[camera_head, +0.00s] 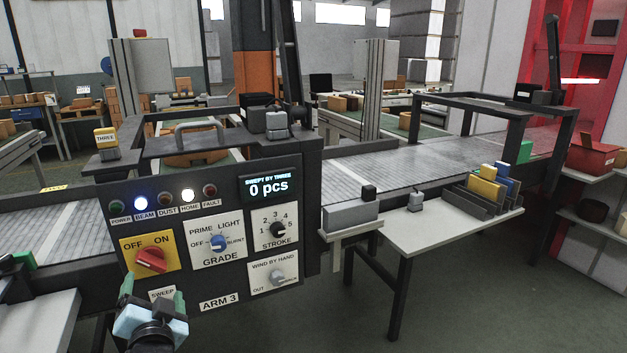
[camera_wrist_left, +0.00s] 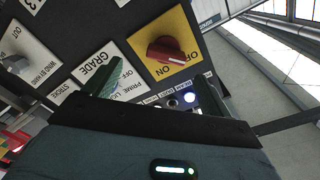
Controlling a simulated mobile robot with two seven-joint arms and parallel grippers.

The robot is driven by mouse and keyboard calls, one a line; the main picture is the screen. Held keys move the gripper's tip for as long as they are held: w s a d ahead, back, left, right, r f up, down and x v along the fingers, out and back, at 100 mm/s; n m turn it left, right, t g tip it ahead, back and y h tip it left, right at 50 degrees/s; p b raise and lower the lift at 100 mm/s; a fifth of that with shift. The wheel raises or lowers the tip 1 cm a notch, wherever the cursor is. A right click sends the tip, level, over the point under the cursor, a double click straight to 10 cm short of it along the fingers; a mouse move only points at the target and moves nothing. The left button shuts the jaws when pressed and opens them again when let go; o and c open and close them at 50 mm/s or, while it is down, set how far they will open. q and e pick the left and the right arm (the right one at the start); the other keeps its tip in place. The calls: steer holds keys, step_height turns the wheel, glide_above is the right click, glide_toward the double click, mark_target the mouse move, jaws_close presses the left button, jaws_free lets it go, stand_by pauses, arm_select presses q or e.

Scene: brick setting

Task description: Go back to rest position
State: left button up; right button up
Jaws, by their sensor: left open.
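My left gripper (camera_head: 153,294) is at the bottom left of the head view, in front of the lower part of the control panel (camera_head: 225,294). Its green fingers are apart with nothing between them. In the left wrist view my left gripper (camera_wrist_left: 154,84) is also open, with the panel beyond it. The red OFF/ON knob (camera_head: 151,260) is on a yellow plate above the gripper; it also shows in the left wrist view (camera_wrist_left: 171,50). My right gripper is in neither view.
The panel display (camera_head: 269,187) reads 0 pcs; the BEAM and HOME lamps glow white. A conveyor (camera_head: 385,165) runs behind the panel. A side table (camera_head: 440,228) at right holds a rack of coloured blocks (camera_head: 484,191). Floor at lower right is clear.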

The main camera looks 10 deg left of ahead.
arm_select(q)
steer(key=s+d+f+m+g+h+p, duration=0.1)
steer(key=s+d+f+h+p, duration=0.25)
steer(key=s+f, duration=0.35)
steer(key=s+d+f+g+h+p, duration=0.1)
steer(key=s+d+f+h+p, duration=0.2)
steer(key=s+f, duration=0.5)
steer(key=s+d+f+g+h+p, duration=0.1)
steer(key=s+d, duration=0.2)
steer(key=s, duration=0.5)
steer(key=s+d+f+n+g+h+p, duration=0.1)
steer(key=s+d+f+g+h+p, duration=0.1)
steer(key=s, duration=0.7)
steer(key=s+d+f+g+h+p, duration=0.1)
steer(key=s+d, duration=0.3)
steer(key=s, duration=0.4)
steer(key=shift+s+f+n+g+p, duration=0.15)
steer(key=shift+f+n+g+p, duration=0.2)
steer(key=shift+f, duration=0.3)
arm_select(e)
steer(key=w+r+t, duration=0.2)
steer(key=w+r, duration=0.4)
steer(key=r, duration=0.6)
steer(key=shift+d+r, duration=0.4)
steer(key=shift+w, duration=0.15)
